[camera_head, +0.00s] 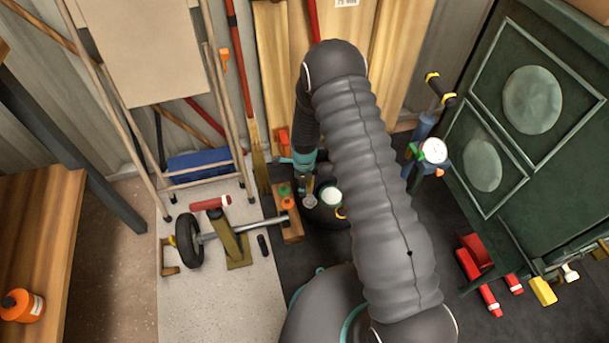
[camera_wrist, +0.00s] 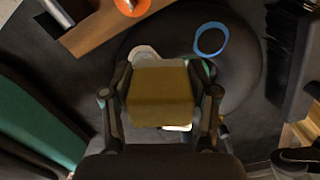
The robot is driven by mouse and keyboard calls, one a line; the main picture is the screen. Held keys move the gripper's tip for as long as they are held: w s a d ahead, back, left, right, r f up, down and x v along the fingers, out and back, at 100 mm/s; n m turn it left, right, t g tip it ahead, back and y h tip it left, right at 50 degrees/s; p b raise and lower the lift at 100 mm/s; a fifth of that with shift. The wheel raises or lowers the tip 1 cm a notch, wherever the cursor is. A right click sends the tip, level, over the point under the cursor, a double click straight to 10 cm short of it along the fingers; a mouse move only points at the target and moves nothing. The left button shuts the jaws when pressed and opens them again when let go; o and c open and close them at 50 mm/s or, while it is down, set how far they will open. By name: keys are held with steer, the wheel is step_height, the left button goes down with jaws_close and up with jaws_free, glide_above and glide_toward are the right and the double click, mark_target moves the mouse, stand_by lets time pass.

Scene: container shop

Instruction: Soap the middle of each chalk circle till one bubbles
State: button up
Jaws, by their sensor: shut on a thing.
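My gripper (camera_wrist: 161,100) is shut on a yellow-brown block, which looks like a sponge (camera_wrist: 160,96). It is over a dark round rubber thing (camera_wrist: 250,70), perhaps a tube, on the floor. A blue ring (camera_wrist: 211,39) lies on the rubber beyond the sponge. A pale round shape (camera_wrist: 143,53) shows partly behind the sponge's upper left. The sponge hides what is directly under it, so contact cannot be told. In the head view my gripper (camera_head: 308,190) is small at the dark rubber, with a white disc (camera_head: 331,196) and an orange-yellow arc (camera_head: 341,213) beside it. No bubbles can be made out.
A wooden block (camera_head: 291,229) with orange and green pieces stands just left of the rubber. A blue pump with a gauge (camera_head: 433,150) and red stands (camera_head: 478,280) are at right.

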steer(key=shift+d+r+p, duration=0.1)
steer(key=shift+r+p, duration=0.6)
steer(key=shift+r, duration=1.15)
